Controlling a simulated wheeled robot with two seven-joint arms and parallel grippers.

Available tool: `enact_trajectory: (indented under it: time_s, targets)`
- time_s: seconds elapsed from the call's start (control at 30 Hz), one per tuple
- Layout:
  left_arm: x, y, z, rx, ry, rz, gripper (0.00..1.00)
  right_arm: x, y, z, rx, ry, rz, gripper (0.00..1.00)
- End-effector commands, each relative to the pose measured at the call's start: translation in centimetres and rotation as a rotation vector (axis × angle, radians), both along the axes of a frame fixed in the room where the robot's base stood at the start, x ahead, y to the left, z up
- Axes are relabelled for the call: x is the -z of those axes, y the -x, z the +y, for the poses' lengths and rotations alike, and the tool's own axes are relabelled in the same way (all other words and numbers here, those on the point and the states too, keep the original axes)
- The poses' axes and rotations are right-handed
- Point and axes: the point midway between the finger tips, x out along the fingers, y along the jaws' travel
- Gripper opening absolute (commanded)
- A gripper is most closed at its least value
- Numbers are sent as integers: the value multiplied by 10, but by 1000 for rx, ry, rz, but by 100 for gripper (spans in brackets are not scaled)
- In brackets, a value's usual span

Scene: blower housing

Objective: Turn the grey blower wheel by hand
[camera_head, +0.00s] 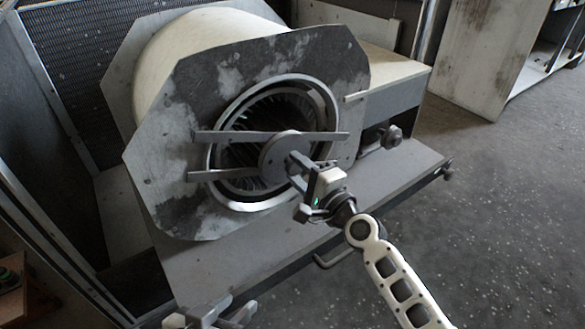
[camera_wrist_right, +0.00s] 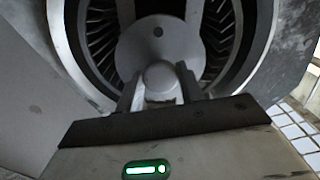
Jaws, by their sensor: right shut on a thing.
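The grey blower wheel (camera_head: 270,107) sits inside the round metal inlet ring of the blower housing; its dark fins (camera_wrist_right: 218,30) also show in the right wrist view. Two flat bars cross the opening, with a grey round disc (camera_head: 278,152) between them at the centre. My right gripper (camera_head: 296,166) is at this disc. In the right wrist view its fingers (camera_wrist_right: 160,90) stand on both sides of a round stub (camera_wrist_right: 161,76) at the disc's centre and are shut on it. My left gripper (camera_head: 230,312) is low at the bottom edge, partly cut off, its fingers apart and empty.
The cream blower housing (camera_head: 205,38) has a worn octagonal front plate (camera_head: 165,150) and stands on a grey base (camera_head: 250,262). A knob (camera_head: 391,136) and a handle (camera_head: 333,258) stick out at the right and front. The speckled floor at right is clear.

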Motion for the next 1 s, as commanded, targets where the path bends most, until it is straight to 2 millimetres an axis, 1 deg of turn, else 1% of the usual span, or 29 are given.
enact_trajectory:
  time_s: [0.47, 0.5, 0.57, 0.87, 1.0]
  targets:
    - [-2, -2, 0, -5, 4, -4, 36, 1, 1, -1, 0, -11, 10, 0]
    - [-2, -2, 0, -5, 4, -5, 36, 1, 1, -1, 1, -11, 10, 43]
    - [-3, -2, 0, -5, 5, -6, 36, 1, 1, -1, 1, -11, 10, 59]
    - [-3, -2, 1, -4, 3, -8, 36, 0, 1, -2, 2, -11, 9, 59]
    - [-5, -2, 1, -1, -2, -6, 36, 1, 11, -9, 4, -10, 10, 59]
